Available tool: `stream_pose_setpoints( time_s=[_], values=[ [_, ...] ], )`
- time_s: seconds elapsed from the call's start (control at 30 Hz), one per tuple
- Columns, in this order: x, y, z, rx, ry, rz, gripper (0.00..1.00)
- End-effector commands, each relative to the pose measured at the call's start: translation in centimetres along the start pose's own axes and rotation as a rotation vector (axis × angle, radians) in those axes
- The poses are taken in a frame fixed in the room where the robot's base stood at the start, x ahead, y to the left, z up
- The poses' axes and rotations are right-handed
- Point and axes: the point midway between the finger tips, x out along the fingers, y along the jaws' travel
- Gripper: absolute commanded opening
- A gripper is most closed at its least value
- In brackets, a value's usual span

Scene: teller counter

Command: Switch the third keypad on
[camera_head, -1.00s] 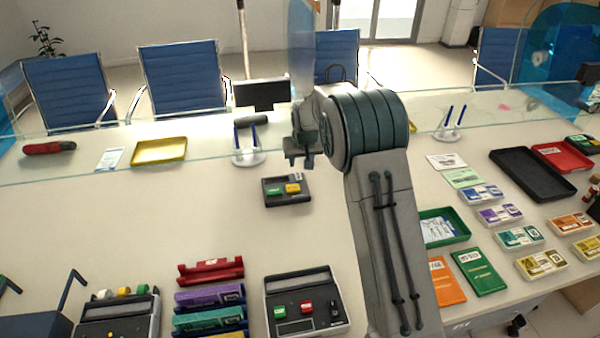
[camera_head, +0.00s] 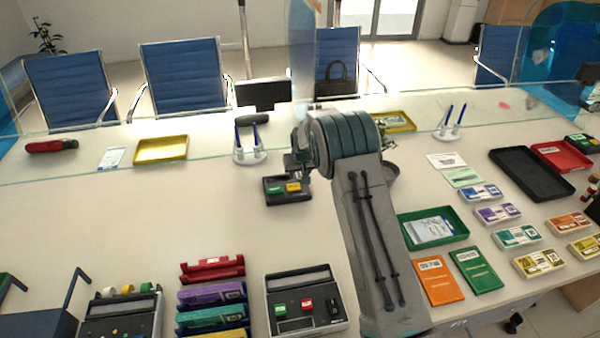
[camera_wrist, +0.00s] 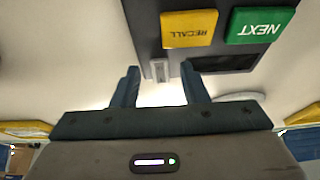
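A dark keypad (camera_head: 272,199) with a green and a yellow button lies mid-counter. In the wrist view the keypad (camera_wrist: 148,28) fills the top, its yellow RECALL button (camera_wrist: 189,28) and green NEXT button (camera_wrist: 260,25) upside down. A small pale switch (camera_wrist: 160,70) sits on its near edge; I cannot tell whether it is on. My gripper (camera_wrist: 161,84) is open and empty, its two fingers on either side of the switch in the picture. Contact cannot be made out.
A larger device (camera_head: 305,300) with green and red buttons stands at the front, beside a rack of coloured holders (camera_head: 212,295). Another device (camera_head: 120,315) is at front left. A pen stand (camera_head: 249,155) and glass screen are behind the keypad. Counter left of the keypad is clear.

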Motion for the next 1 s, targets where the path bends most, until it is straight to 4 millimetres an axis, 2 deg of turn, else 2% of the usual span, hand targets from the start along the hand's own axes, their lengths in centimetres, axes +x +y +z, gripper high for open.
stream_pose_setpoints(
  time_s=[0.03, 0.13, 0.17, 0.43, 1.0],
  values=[
    [0.0, 0.0, 0.0, 0.000, 0.000, 0.000, 0.29],
    [0.0, 0.0, 0.0, 0.000, 0.000, 0.000, 0.01],
    [0.0, 0.0, 0.0, 0.000, 0.000, 0.000, 0.00],
    [0.0, 0.0, -0.2, 0.000, -0.029, -0.001, 0.00],
    [0.1, 0.0, -1.2, 0.000, -0.284, -0.001, 0.00]
  ],
)
